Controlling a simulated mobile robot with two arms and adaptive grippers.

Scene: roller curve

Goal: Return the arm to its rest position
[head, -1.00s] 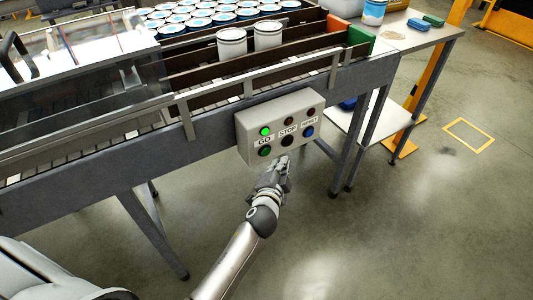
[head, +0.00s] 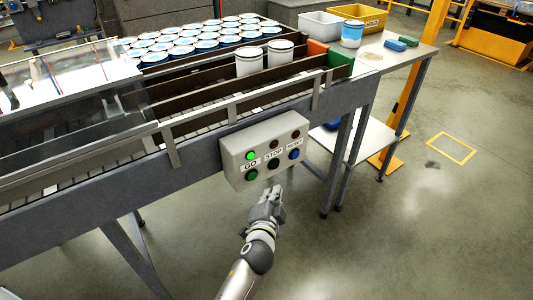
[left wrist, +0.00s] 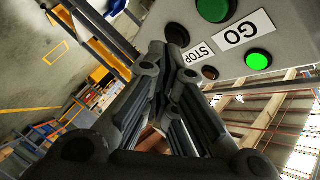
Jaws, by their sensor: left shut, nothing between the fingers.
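My left gripper (head: 274,192) is shut and empty, just below the grey control box (head: 236,146) on the conveyor's side. The box carries GO, STOP and a third label, with a lit green lamp (head: 250,155) above a dark green button (head: 251,174). In the left wrist view my closed fingers (left wrist: 170,50) point toward the box near the black STOP button (left wrist: 177,35); the green lamp glows (left wrist: 258,60). I cannot tell from the pictures how far the fingertips are from the box face. My right gripper is not in view.
The conveyor (head: 190,155) holds two white cans (head: 249,62) and many blue-rimmed cans behind. A side table (head: 410,52) at right bears a paint can, bins and small blocks. A yellow post (head: 415,75) stands beside it. The floor in front and right is open.

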